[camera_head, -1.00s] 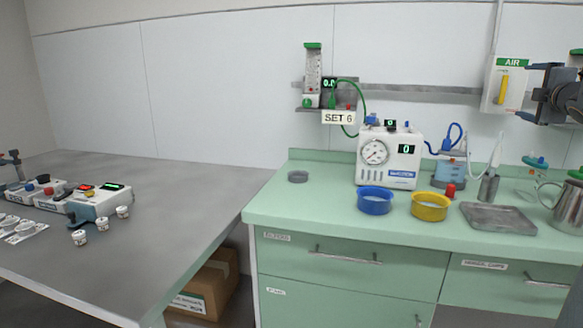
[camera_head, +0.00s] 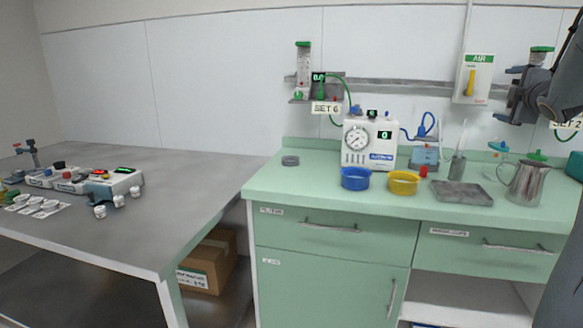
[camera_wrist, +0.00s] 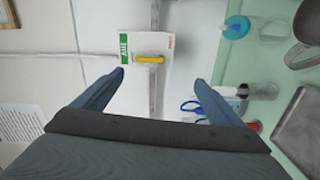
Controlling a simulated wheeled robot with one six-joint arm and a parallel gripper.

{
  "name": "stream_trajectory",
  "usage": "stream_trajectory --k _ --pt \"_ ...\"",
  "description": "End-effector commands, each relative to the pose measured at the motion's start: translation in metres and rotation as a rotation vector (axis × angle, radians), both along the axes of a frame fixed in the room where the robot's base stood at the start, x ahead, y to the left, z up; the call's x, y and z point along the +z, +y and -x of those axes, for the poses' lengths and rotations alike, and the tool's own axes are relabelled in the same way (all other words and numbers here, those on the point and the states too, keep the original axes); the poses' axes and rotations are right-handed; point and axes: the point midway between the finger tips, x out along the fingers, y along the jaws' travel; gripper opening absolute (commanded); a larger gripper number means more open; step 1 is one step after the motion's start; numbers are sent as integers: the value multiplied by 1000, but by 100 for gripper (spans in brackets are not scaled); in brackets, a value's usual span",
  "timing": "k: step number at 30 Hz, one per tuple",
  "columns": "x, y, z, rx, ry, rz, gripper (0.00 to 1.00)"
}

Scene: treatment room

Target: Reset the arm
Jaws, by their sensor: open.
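My gripper (camera_wrist: 160,78) is open and empty in the wrist view, its two blue-grey fingers spread apart. Between and beyond the fingers are the wall and the white AIR box (camera_wrist: 140,48) with its yellow handle. In the head view my gripper (camera_head: 512,95) is at the upper right, raised above the green counter (camera_head: 290,190) and just right of the AIR box (camera_head: 474,78). It touches nothing that I can see. Part of my arm is cut off by the right edge.
A metal jug (camera_head: 527,182), grey tray (camera_head: 460,194), yellow bowl (camera_head: 403,183), blue bowl (camera_head: 355,179) and white gauge machine (camera_head: 369,143) stand on the counter. A grey table (camera_head: 150,190) at left holds small devices and white cups. Its middle is clear.

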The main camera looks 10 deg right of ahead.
Motion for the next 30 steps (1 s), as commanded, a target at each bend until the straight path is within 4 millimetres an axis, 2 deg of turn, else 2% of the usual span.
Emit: stream_trajectory --k 5,11,14,17,21,23,26,30 --pt "-22 31 -7 -25 25 -125 91" --pt "-61 82 -11 -67 79 -310 91" --pt "-86 116 -8 -99 120 -425 91" --pt "-120 163 2 -144 184 -565 91" --pt "-172 238 33 -235 300 -771 91" --pt "-193 269 52 -278 354 -847 91" --pt "-225 320 88 -354 451 -961 91" --pt "-261 386 149 -477 588 -1092 91"
